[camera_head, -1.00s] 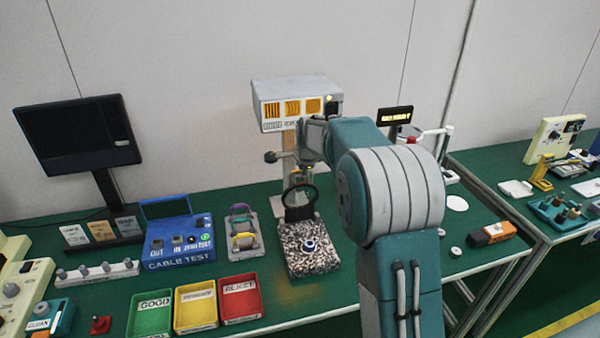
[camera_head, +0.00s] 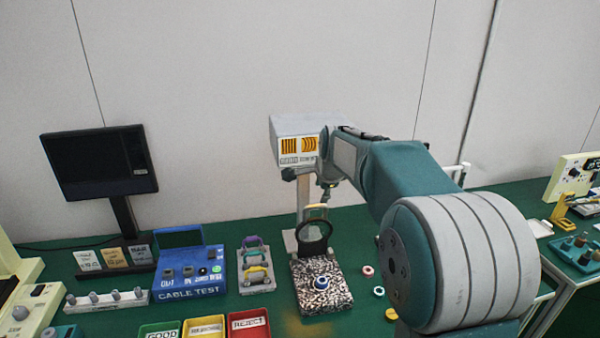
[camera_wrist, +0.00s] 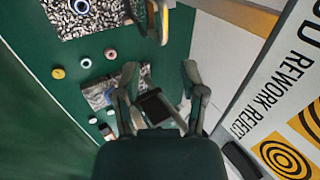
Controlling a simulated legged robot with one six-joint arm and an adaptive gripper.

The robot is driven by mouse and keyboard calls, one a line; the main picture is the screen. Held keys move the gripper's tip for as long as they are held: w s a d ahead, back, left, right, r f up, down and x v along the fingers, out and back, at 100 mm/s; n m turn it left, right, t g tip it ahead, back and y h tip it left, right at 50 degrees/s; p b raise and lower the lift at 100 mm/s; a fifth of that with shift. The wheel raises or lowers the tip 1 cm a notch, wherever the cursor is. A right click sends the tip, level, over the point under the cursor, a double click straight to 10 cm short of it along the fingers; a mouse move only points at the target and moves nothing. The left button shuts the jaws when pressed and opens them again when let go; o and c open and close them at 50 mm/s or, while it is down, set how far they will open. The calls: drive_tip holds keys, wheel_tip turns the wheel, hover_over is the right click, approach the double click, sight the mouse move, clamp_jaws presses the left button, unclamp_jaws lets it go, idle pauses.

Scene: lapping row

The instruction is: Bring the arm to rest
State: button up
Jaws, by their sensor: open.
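My gripper (camera_wrist: 162,88) is open in the wrist view, its two fingers spread with nothing between them. The granite-patterned plate (camera_head: 322,302) with a round magnifier ring (camera_head: 313,238) stands below and left of the arm. A blue and white ring (camera_head: 321,283) lies on that plate; it also shows in the wrist view (camera_wrist: 80,7).
Several small rings and nuts lie on the green bench right of the plate, including a pink ring (camera_head: 367,271). A blue cable test box (camera_head: 188,270), a monitor (camera_head: 100,165) and red (camera_head: 249,325) and yellow (camera_head: 205,328) trays stand left. The wall behind is bare.

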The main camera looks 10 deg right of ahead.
drive_tip(key=s+a+r+n, duration=0.15)
drive_tip(key=s+n, duration=0.45)
drive_tip(key=s, duration=0.8)
drive_tip(key=s+a+r+n, duration=0.1)
drive_tip(key=s+a+n, duration=0.2)
drive_tip(key=s+n, duration=0.75)
drive_tip(key=s+f+n, duration=0.1)
drive_tip(key=s+f, duration=0.3)
drive_tip(key=s, duration=0.8)
drive_tip(key=shift+s+g, duration=0.2)
drive_tip(key=shift+g, duration=0.2)
drive_tip(key=shift+a, duration=0.1)
